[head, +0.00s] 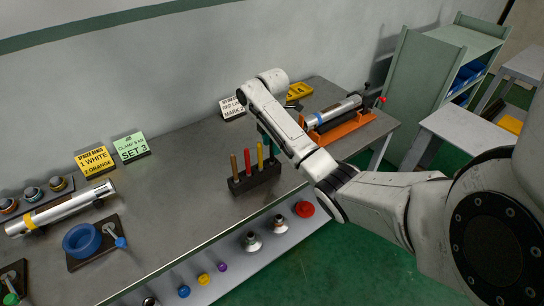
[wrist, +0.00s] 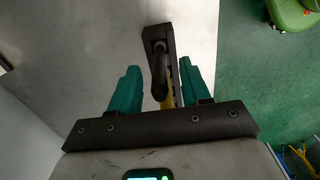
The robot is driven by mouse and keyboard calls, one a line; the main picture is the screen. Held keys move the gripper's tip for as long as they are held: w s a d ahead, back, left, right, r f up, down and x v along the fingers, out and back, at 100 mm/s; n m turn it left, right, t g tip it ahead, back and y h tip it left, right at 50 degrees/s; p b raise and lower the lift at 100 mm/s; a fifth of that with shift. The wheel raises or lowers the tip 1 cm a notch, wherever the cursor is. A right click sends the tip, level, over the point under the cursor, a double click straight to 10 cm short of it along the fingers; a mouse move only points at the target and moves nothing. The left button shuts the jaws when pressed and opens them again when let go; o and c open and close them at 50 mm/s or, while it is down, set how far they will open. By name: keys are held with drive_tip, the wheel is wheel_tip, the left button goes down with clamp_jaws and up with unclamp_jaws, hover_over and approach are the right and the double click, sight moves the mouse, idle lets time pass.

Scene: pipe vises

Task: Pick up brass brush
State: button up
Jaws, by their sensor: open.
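A dark block (head: 255,180) on the grey bench holds several upright handles: a brown-gold one (head: 234,168), a red one (head: 247,162) and yellow ones (head: 260,156). I cannot tell for certain which is the brass brush; the brown-gold one is nearest to brass in colour. My gripper (head: 267,142) is over the right end of the block, pointing down. In the wrist view its teal fingers (wrist: 160,66) are open, with the dark block (wrist: 178,50), a dark rounded piece and part of a yellow handle (wrist: 168,101) showing between them. No grip on anything shows.
An orange stand with a metal cylinder (head: 335,112) is at the bench's right end. Signs (head: 131,147), a metal pipe (head: 62,208) and a blue ring (head: 82,240) are at the left. Knobs (head: 252,242) line the lower front. The bench middle left of the block is clear.

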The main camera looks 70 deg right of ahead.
clamp_jaws()
idle(0.4)
